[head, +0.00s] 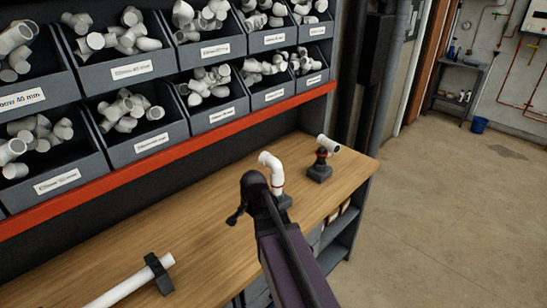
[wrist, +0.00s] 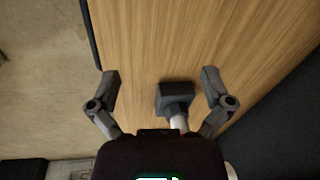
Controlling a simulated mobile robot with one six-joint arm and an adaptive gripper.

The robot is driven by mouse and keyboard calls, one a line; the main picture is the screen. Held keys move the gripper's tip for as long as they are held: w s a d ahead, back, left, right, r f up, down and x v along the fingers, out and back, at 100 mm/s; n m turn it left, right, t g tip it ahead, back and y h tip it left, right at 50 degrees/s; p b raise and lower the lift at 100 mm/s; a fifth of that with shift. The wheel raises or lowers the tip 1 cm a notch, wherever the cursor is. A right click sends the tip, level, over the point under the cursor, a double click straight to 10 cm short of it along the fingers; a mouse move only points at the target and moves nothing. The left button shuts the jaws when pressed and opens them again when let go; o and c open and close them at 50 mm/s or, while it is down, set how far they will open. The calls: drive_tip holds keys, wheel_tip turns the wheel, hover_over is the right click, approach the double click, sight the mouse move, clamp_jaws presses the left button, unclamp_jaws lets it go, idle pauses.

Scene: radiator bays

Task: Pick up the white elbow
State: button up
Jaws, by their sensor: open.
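A white elbow (head: 267,158) sits on top of an upright white pipe with a red ring, held in a dark block stand (head: 285,201) on the workbench. Its bent end points left in the head view. My gripper (head: 243,205) is in front of the stand in the head view, covering part of it. In the wrist view my gripper (wrist: 160,76) is open, with its two fingers spread wide. A dark block (wrist: 175,92) with a white tube (wrist: 178,122) shows between the fingers, nearer the right one. Nothing is held. Most of the tube is hidden by my gripper body.
A second dark stand (head: 319,172) holds a white tee-like fitting (head: 328,144) to the right. A white pipe (head: 135,284) lies in a black clamp (head: 158,273) at front left. Bins of white fittings (head: 130,110) rise behind the wooden bench (head: 215,248). Open floor lies right.

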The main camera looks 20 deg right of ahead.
drive_tip(key=w+d+r+m+t+p, duration=0.2)
drive_tip(key=w+d+r+m+p, duration=0.6)
drive_tip(key=r+m+p, duration=0.3)
drive_tip(key=m+t+p, duration=0.1)
drive_tip(key=m+p, duration=0.5)
drive_tip(key=m, duration=0.2)
approach(272, 158)
drive_tip(key=shift+s+a+r+h, duration=0.3)
drive_tip(key=shift+s+a+r, duration=0.2)
drive_tip(key=shift+a, duration=0.2)
drive_tip(key=shift+w+f+b, duration=0.1)
drive_tip(key=shift+b, duration=0.25)
drive_tip(key=b+x, duration=0.7)
drive_tip(key=x, duration=0.1)
drive_tip(key=shift+f+b, duration=0.15)
drive_tip(key=shift+b, duration=0.15)
drive_tip(key=shift+w, duration=0.1)
drive_tip(key=b+x, duration=0.2)
drive_tip(key=x, duration=0.1)
drive_tip(key=shift+w+d+b, duration=0.1)
drive_tip(key=shift+d+b, duration=0.25)
drive_tip(key=shift+b, duration=0.05)
drive_tip(key=shift+b+x, duration=0.9)
drive_tip(key=shift+x, duration=0.15)
